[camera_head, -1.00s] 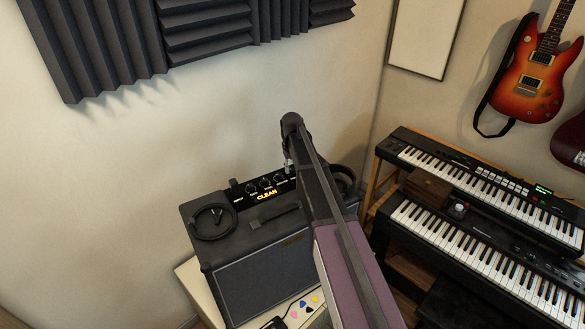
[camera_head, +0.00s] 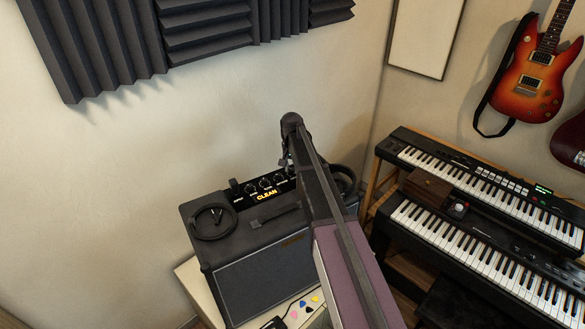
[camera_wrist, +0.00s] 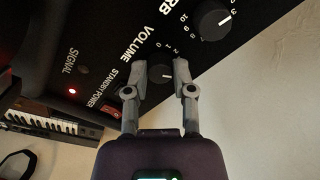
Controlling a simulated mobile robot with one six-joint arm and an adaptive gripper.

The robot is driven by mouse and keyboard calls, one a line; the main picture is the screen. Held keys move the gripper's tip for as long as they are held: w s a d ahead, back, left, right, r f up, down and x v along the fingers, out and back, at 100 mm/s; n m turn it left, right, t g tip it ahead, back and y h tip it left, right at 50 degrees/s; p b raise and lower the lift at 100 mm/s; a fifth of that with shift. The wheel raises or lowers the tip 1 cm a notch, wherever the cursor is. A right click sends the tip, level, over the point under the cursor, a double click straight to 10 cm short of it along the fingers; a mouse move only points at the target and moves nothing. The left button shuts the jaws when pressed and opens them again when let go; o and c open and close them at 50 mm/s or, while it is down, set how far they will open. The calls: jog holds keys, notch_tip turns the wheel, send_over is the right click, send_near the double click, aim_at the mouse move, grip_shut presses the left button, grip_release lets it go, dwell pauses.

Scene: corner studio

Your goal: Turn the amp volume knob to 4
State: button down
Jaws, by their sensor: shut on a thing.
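The amp (camera_head: 263,275) is dark and boxy, with a lit "CLEAN" sign on its top panel. In the wrist view the black volume knob (camera_wrist: 159,72) sits beside the printed word "VOLUME". A short pale pointer mark shows on it; the scale digits "0" and "2" are readable nearby, the others are hidden or too small. My gripper (camera_wrist: 160,75) has a finger on each side of the knob and is shut on it. I cannot tell exactly which number the pointer meets. In the head view my arm hides the panel's right end and the fingertips.
A larger-looking "RB"-labelled knob (camera_wrist: 211,18) is close to my right finger. A red standby/power switch (camera_wrist: 115,104) and a lit red lamp (camera_wrist: 72,91) lie left. Two keyboards (camera_head: 470,245) stand to the right.

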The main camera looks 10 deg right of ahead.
aim_at(292, 169)
jog(key=shift+w, duration=0.2)
jog(key=shift+c, duration=2.3)
grip_release()
jog(key=shift+s, duration=0.1)
jog(key=shift+r+n+p, duration=0.5)
jog(key=shift+r+p, duration=0.35)
jog(key=shift+p, duration=0.05)
notch_tip(292, 169, up, 12)
jog(key=n+p, duration=0.9)
jog(key=p, duration=0.3)
